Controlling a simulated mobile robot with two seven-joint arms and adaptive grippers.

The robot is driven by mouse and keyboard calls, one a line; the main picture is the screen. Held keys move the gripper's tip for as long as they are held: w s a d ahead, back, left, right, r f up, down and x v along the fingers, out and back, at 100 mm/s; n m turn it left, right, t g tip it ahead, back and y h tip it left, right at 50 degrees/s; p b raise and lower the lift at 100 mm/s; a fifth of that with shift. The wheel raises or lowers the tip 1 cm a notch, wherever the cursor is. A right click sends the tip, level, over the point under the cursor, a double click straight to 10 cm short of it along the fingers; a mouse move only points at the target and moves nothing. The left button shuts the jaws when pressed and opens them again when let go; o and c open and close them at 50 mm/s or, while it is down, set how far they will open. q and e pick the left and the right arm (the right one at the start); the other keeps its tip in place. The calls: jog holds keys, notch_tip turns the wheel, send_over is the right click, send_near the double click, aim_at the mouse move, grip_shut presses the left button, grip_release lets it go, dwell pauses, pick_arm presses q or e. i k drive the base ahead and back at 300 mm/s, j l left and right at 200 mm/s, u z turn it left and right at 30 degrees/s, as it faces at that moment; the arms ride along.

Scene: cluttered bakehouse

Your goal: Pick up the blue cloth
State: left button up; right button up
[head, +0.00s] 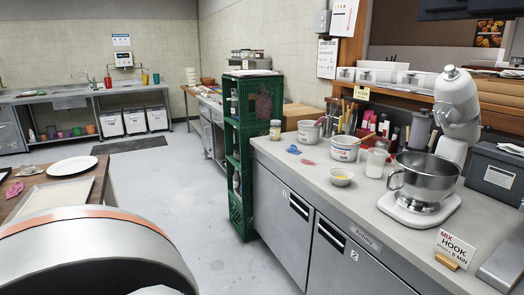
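A small crumpled blue cloth (293,149) lies on the grey counter (285,165) at the right, near its far end. A small pink item (308,162) lies just to its right and nearer to me. The cloth is small in the view, but nothing seems to cover it. Neither of my grippers is in view. A white, orange-banded link of my own arm fills the lower left.
A white tub (344,154), small bowl (341,180) and jar (275,133) stand around the cloth. A mixer (455,110) with a steel bowl stands right. A green crate stack (240,215) borders the counter. Grey floor (175,180) lies open left of it.

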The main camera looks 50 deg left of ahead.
aim_at(293, 148)
jog(key=u, duration=1.45)
